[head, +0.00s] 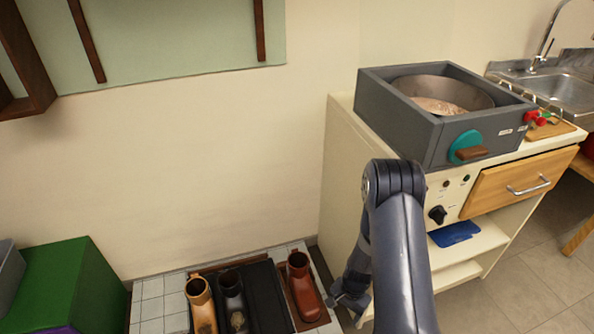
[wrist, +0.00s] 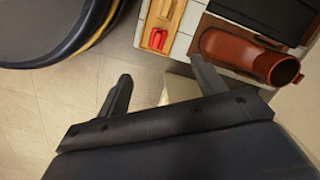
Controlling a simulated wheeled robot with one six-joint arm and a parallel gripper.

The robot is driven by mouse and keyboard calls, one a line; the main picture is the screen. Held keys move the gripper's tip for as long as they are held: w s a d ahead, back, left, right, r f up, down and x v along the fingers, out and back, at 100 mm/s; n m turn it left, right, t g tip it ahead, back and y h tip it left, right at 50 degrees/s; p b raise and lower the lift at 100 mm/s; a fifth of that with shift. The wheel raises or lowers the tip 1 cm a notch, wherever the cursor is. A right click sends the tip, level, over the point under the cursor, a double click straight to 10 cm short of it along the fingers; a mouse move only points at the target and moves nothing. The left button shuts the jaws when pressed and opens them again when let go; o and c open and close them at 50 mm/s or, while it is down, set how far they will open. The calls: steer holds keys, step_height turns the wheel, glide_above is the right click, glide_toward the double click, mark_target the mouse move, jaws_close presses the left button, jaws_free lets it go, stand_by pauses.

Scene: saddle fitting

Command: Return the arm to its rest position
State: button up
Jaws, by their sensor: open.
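My gripper (wrist: 163,85) shows in the wrist view with its two dark fingers spread wide apart and nothing between them. In the head view my gripper (head: 350,296) hangs low beside the cabinet's left side, partly hidden behind my arm. My arm (head: 398,240) is bent, its elbow in front of the cabinet. A red-brown boot (head: 303,288) stands on the tiled tray to the left of my gripper; it also shows in the wrist view (wrist: 245,52), apart from the fingers.
A tan boot (head: 202,307) and a dark boot (head: 234,300) stand on the tiled tray (head: 153,300). A green box (head: 62,283) is at the lower left. The cabinet (head: 342,190) bears a grey unit with a metal bowl (head: 440,92).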

step_height(320, 180, up, 23)
steer(key=n+h+p, duration=0.1)
steer(key=n+p, duration=0.6)
steer(key=p, duration=1)
steer(key=shift+w+d+n+g, duration=0.2)
steer(key=shift+d+n+g, duration=0.1)
steer(key=shift+d, duration=0.15)
steer(key=shift+r, duration=0.1)
